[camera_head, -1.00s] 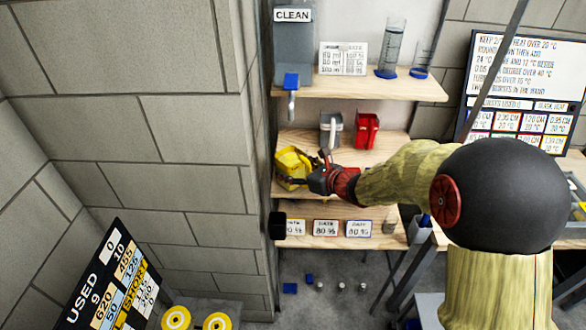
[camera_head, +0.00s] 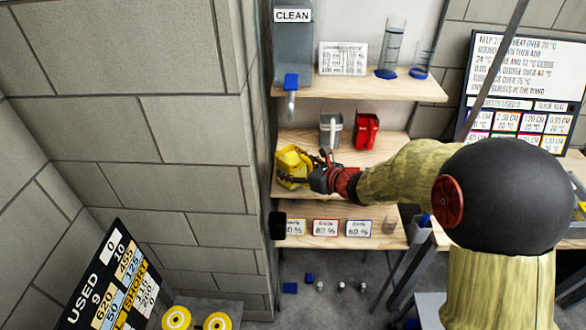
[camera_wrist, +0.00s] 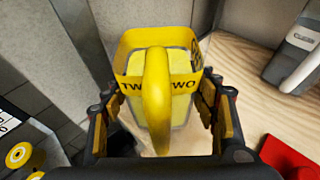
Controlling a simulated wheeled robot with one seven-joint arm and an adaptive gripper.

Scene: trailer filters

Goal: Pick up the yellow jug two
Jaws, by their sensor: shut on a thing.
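The yellow jug (camera_head: 293,165) marked TWO is at the left end of the middle shelf, close to the block wall. In the wrist view the jug (camera_wrist: 188,42) fills the upper middle, its handle toward the camera, with yellowish content inside. My gripper (camera_head: 316,172) is at the jug's right side in the head view. In the wrist view my gripper (camera_wrist: 166,112) has a finger on each side of the handle and is shut on the jug. The head view does not clearly show whether the jug's base touches the shelf.
A grey jug (camera_head: 331,128) and a red jug (camera_head: 365,131) stand behind on the middle shelf (camera_head: 385,150). The upper shelf (camera_head: 360,90) holds glass cylinders (camera_head: 392,50). A blue-handled tap (camera_head: 291,82) hangs above the yellow jug. The block wall (camera_head: 190,128) is close on the left.

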